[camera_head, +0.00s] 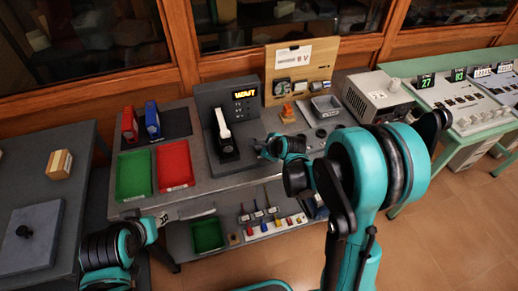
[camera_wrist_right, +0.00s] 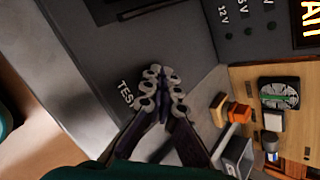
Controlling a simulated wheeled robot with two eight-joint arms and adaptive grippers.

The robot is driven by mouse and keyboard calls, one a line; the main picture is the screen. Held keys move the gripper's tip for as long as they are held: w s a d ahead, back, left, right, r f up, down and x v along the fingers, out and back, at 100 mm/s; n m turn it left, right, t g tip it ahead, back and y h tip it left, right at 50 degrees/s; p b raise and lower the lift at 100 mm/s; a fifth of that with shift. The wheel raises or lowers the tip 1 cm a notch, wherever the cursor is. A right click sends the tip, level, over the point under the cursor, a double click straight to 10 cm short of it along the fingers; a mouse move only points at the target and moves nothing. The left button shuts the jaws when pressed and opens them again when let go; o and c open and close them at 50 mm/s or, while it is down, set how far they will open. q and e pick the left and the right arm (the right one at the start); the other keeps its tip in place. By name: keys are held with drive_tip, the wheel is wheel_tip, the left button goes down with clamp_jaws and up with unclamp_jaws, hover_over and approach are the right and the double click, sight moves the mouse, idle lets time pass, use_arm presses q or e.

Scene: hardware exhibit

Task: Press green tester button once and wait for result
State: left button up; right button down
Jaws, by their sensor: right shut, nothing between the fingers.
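The tester (camera_head: 238,108) is a dark grey box on the workbench, with an orange display (camera_head: 245,93) reading "WAIT". Part of that lit text also shows in the wrist view (camera_wrist_right: 309,22). A white and black device (camera_head: 224,130) stands upright against the tester's front. My right gripper (camera_head: 262,149) is shut and empty at the tester's right front. In the wrist view its closed fingertips (camera_wrist_right: 161,78) are beside a white "TEST" label (camera_wrist_right: 125,92) on the grey surface. No green button is visible; the fingers may cover it. My left arm (camera_head: 110,248) shows at lower left, but its fingers cannot be made out.
A green tray (camera_head: 133,176) and a red tray (camera_head: 175,166) lie left of the tester, with a red item (camera_head: 130,125) and a blue item (camera_head: 152,120) behind. An orange part (camera_head: 288,113) and a grey bin (camera_head: 325,106) stand to the right. A wooden panel (camera_head: 318,58) stands behind.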

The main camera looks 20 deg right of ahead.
drive_tip(key=shift+r+p, duration=0.6)
drive_tip(key=shift+r, duration=0.25)
drive_tip(key=shift+r, duration=0.1)
wheel_tip(320, 180, up, 5)
drive_tip(key=p, duration=0.4)
idle(0.6)
